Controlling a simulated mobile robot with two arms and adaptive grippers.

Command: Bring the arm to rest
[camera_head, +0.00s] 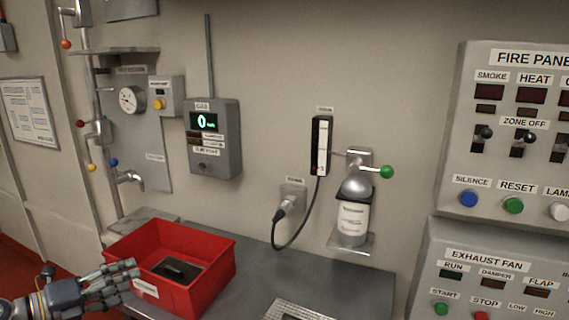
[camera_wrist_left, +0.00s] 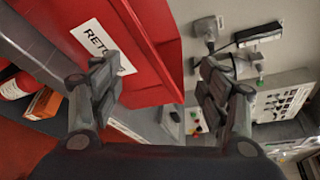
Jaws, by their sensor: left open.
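My left gripper (camera_head: 122,282) comes in from the lower left in the head view, beside the front left wall of a red bin (camera_head: 212,280). In the left wrist view the fingers of this gripper (camera_wrist_left: 160,88) are spread apart with nothing between them. The bin (camera_wrist_left: 155,30) with its white label (camera_wrist_left: 103,47) fills the upper left there, just beyond the left finger. I cannot tell whether the finger touches the bin. My right gripper does not show in either view.
A dark object (camera_head: 178,270) lies inside the bin. The grey counter (camera_head: 345,287) holds a grated plate (camera_head: 295,310). On the wall are a gas meter (camera_head: 214,140), a white bottle (camera_head: 352,220) in a holder, a plugged cable (camera_head: 290,240) and the fire panel (camera_head: 515,150).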

